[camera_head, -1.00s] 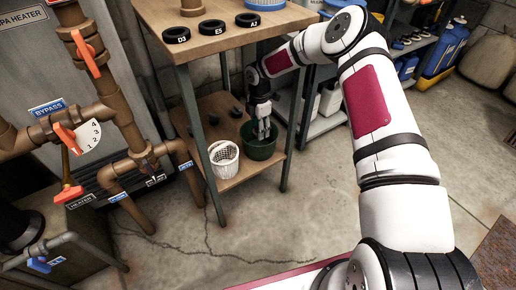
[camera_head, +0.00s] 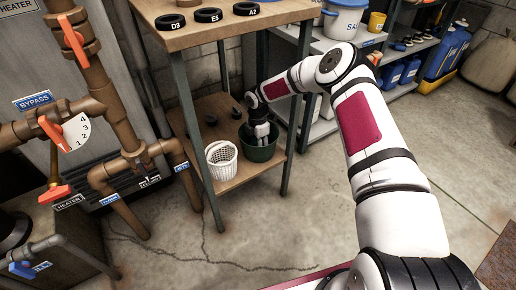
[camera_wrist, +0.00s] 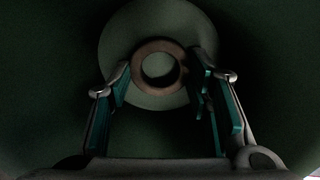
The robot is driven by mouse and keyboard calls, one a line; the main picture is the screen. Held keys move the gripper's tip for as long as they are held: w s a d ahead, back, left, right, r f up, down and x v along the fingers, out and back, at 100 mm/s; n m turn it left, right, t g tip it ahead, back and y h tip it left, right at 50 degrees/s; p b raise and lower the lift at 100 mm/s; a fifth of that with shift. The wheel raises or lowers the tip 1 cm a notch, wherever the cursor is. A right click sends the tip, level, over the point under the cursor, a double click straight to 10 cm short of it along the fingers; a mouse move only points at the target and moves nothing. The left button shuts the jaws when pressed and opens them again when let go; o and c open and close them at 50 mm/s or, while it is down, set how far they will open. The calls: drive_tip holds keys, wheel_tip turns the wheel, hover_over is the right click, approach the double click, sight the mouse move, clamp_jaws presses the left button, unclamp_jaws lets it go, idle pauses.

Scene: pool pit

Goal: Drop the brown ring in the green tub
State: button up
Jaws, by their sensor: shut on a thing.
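The green tub (camera_head: 262,153) stands on the lower wooden shelf of the bench. My gripper (camera_head: 261,134) reaches down into its mouth, and the fingertips are hidden by the tub in the head view. The wrist view looks into the dark green inside of the tub (camera_wrist: 60,60), with its paler round bottom beyond the fingers. The brown ring (camera_wrist: 139,64) shows between the fingertips of my gripper (camera_wrist: 160,82), against that bottom. My gripper is shut on the ring. I cannot tell whether the ring touches the bottom.
A white basket (camera_head: 222,164) stands left of the tub, close to it. A bench leg (camera_head: 299,125) rises right of the tub.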

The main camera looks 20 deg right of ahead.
drive_tip(key=shift+f, duration=0.15)
drive_tip(key=o, duration=0.8)
wheel_tip(320, 180, up, 8)
drive_tip(key=p, duration=0.3)
